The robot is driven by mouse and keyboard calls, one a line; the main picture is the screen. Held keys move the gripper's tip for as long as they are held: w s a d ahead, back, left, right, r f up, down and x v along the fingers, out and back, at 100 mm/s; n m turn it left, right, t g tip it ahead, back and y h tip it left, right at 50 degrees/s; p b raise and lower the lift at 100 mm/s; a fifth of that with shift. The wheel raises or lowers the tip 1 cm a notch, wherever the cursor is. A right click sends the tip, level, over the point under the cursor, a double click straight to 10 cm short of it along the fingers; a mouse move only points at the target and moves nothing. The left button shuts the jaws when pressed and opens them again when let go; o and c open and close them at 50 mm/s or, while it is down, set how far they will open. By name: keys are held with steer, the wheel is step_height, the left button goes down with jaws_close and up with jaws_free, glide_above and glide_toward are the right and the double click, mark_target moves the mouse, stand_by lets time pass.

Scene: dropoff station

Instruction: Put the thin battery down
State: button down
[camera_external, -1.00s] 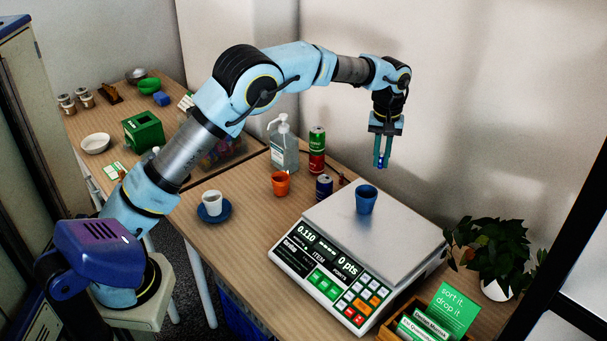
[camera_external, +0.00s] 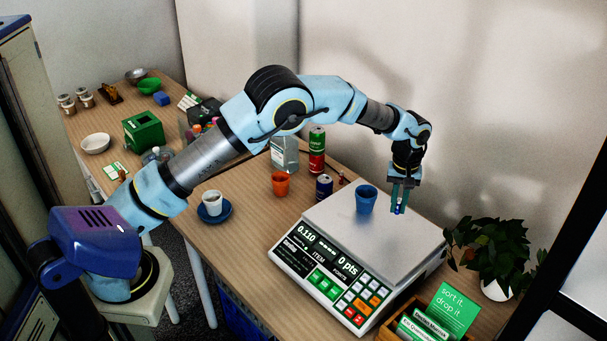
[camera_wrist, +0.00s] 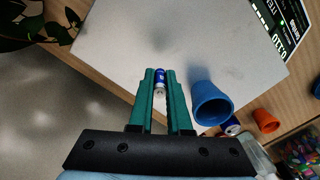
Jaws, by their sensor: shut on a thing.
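A thin blue battery with a pale end (camera_wrist: 160,83) is held between the green fingers of my gripper (camera_wrist: 161,90) in the wrist view. In the external view my gripper (camera_external: 400,207) is low over the scale plate (camera_external: 395,245), right of a blue cup (camera_external: 366,199). The battery's tip (camera_external: 397,210) shows as a small blue spot between the fingertips. I cannot tell whether it touches the plate. The blue cup also shows in the wrist view (camera_wrist: 210,103), just right of the fingers. The scale display (camera_external: 325,246) reads 0.110 and 0 pts.
Left of the scale stand an orange cup (camera_external: 281,184), a dark blue can (camera_external: 324,187), a red-green can (camera_external: 317,151) and a white cup on a blue saucer (camera_external: 214,217). A plant (camera_external: 493,250) and a card box (camera_external: 425,330) flank its right and front. Most of the plate is bare.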

mark_target(397, 214)
steer(key=shift+f+p, duration=0.6)
steer(key=shift+f, duration=1.75)
steer(key=shift+f, duration=0.1)
steer(key=c, duration=0.9)
jaws_free()
steer(key=shift+o, duration=0.2)
step_height(397, 214, up, 12)
steer(key=b, duration=0.3)
steer(key=shift+b, duration=0.3)
